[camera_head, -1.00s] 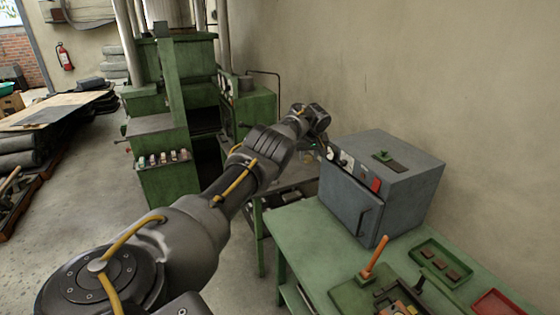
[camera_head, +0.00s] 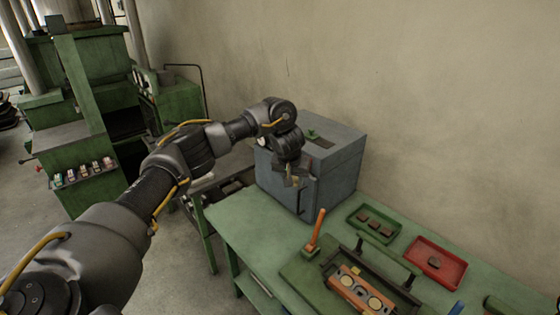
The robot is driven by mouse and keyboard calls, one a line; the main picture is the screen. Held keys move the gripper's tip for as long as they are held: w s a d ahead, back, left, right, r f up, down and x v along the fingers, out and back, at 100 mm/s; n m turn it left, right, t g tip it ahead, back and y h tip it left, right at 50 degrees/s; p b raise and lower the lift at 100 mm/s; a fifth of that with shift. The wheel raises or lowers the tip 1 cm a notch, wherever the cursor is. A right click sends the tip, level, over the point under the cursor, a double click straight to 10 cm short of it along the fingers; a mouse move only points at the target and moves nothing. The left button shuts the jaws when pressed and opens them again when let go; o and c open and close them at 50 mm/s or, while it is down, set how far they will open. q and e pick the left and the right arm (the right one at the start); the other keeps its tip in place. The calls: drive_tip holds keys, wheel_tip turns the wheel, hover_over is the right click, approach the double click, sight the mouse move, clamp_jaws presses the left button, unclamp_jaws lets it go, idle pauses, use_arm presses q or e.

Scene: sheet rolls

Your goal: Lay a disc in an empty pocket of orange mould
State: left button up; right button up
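The orange mould (camera_head: 352,289) lies on the green bench at the bottom of the view, in a green hand press with an orange lever (camera_head: 315,232). Two round pockets show in its top; whether they are empty is too small to tell. A green tray (camera_head: 354,228) behind it holds three small dark pieces (camera_head: 374,224). A red tray (camera_head: 451,278) to the right holds one dark piece (camera_head: 434,261). My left gripper (camera_head: 296,182) hangs in front of the grey oven, above the bench and well apart from the mould; its fingers are too small to read. My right gripper is out of view.
The grey box oven (camera_head: 338,168) stands at the back left of the bench (camera_head: 245,222). A large green press (camera_head: 75,140) stands on the floor at the left. A blue object (camera_head: 457,308) is cut off at the bottom edge. The bench's left front is clear.

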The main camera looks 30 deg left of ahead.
use_arm(q)
drive_tip(key=s+d+r+m+h, duration=0.35)
drive_tip(key=s+d+m, duration=0.75)
drive_tip(key=s+d, duration=0.45)
drive_tip(key=s+a+f+m+b, duration=0.1)
drive_tip(key=s+f+b, duration=0.3)
drive_tip(key=f+b, duration=0.3)
drive_tip(key=s+a+f+m+g+h+b, duration=0.1)
drive_tip(key=s+a+f+b, duration=0.1)
drive_tip(key=s+f+b, duration=0.2)
wheel_tip(320, 180, down, 5)
drive_tip(key=b, duration=0.3)
drive_tip(key=shift+s+a, duration=0.15)
drive_tip(key=shift+s, duration=0.2)
